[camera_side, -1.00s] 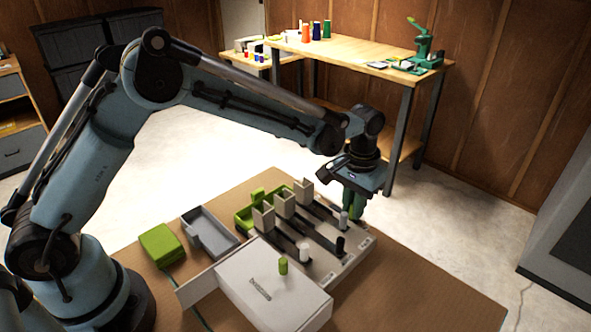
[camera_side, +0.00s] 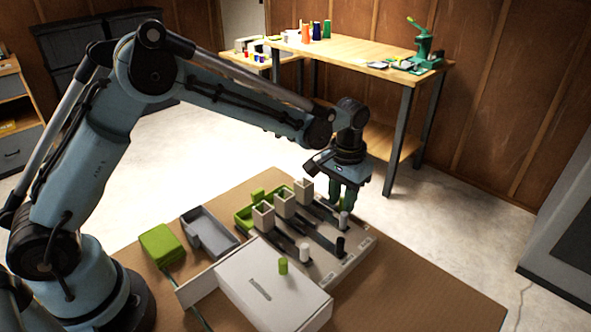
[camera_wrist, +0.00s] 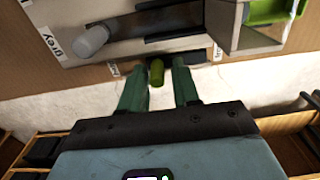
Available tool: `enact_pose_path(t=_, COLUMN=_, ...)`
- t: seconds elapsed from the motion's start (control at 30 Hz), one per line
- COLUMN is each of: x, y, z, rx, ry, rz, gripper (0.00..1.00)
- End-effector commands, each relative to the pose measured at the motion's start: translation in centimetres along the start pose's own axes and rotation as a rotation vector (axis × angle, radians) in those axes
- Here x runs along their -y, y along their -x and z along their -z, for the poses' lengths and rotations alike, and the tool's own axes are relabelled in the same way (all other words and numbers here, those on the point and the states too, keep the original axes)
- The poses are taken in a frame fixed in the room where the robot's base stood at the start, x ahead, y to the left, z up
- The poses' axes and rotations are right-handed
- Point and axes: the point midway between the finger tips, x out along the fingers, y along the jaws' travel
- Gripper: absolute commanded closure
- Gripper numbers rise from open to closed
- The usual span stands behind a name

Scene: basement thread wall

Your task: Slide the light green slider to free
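The light green slider (camera_wrist: 156,72) shows in the wrist view as a short rounded knob at the end of a dark track near the edge of the slider board (camera_wrist: 85,15). My gripper (camera_wrist: 160,78) is open, its two green fingers on either side of the knob. A gap shows between the knob and the right finger; the left finger is closer, and I cannot tell whether it touches. In the side view my gripper (camera_side: 344,200) is over the far right part of the board (camera_side: 355,258), and this knob is hidden there.
A light grey knob (camera_side: 344,219), a black knob (camera_side: 340,246) and a white knob (camera_side: 304,252) stand on neighbouring tracks. Square holders (camera_side: 284,204) stand at the tracks' left ends.

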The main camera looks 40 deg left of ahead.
Motion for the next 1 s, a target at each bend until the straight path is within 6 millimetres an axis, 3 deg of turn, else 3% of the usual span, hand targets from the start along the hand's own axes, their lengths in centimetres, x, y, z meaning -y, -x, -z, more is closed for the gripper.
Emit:
enact_pose_path(t=0.37, x=-0.1, y=0.2, z=0.0, rx=-0.001, ry=-0.001, rz=-0.002, gripper=0.57)
enact_pose_path(t=1.0, x=-0.1, y=5.9, z=0.0, rx=-0.001, ry=-0.001, rz=-0.002, gripper=0.57)
